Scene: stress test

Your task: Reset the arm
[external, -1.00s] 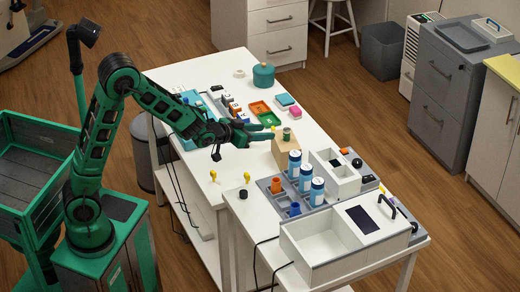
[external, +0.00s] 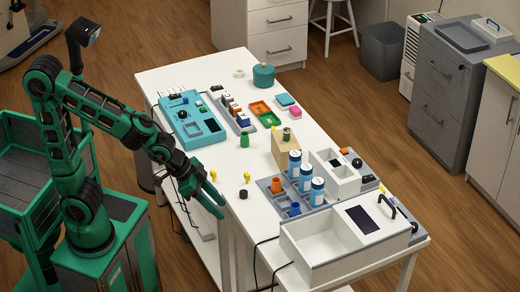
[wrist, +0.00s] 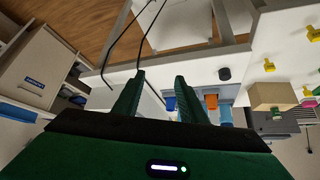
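My gripper (external: 217,201) is by the table's near left edge, pointing down and to the right. In the wrist view, the two green fingers of my gripper (wrist: 160,78) are spread apart with nothing between them. A small green bottle-like object (external: 244,141) stands on the table, away from the gripper.
Yellow pegs (external: 247,177) and a black knob (external: 243,194) are on the table near the gripper. A wooden block (external: 283,155), blue-white cans (external: 317,192), a white bin (external: 306,245) and a turquoise panel (external: 186,123) stand farther off. Cables hang beside the table.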

